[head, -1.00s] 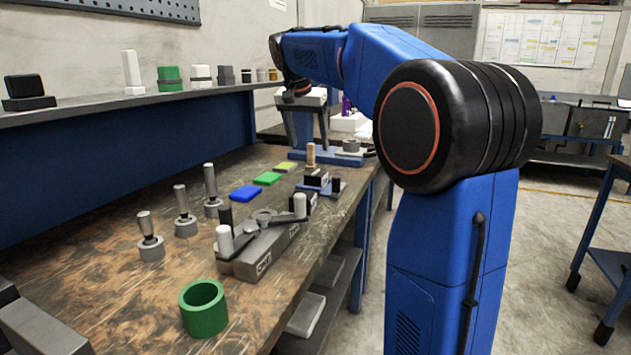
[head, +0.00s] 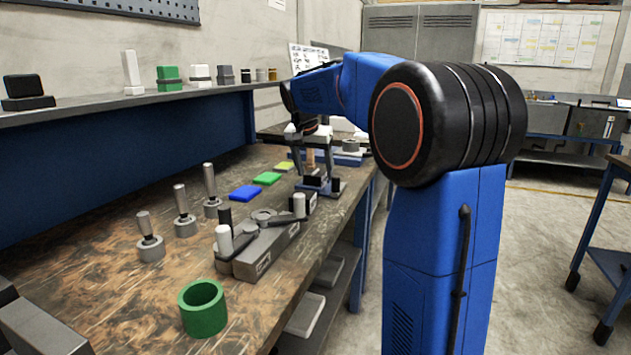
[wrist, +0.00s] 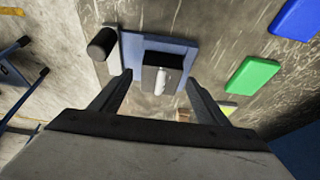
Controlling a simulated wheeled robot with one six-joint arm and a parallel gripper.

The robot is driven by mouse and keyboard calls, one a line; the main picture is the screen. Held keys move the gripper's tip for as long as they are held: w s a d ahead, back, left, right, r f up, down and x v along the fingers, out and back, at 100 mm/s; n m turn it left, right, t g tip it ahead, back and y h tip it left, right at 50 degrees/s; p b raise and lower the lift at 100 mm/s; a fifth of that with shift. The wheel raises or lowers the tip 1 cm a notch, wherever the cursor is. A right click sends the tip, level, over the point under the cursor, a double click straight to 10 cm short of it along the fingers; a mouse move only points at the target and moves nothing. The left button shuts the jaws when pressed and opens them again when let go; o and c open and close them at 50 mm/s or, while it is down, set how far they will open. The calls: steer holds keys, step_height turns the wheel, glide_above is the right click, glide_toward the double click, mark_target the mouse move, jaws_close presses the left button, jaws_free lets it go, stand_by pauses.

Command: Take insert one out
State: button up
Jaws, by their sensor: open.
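My gripper (head: 313,155) is open and empty, pointing down over the far part of the bench. In the wrist view its fingertips (wrist: 159,78) stand either side of a black block with a pale silver front (wrist: 162,80), on a blue plate (wrist: 188,52). This small blue-based fixture (head: 337,189) also shows in the head view, just below my fingers. I cannot see contact. A black-capped post (wrist: 102,44) stands on the fixture's side. I cannot tell which part is insert one; no readable label marks it.
A grey clamp fixture (head: 262,252) with white-tipped levers stands nearer. Blue (head: 245,193), green (head: 267,178) and yellow (head: 285,166) pads lie left of my gripper. A green ring (head: 203,308) and several grey pegs stand on the bench. A tan cylinder (head: 310,159) is close behind my fingers.

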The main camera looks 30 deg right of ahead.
jaws_close()
steer(key=shift+r, duration=0.1)
stand_by(0.3)
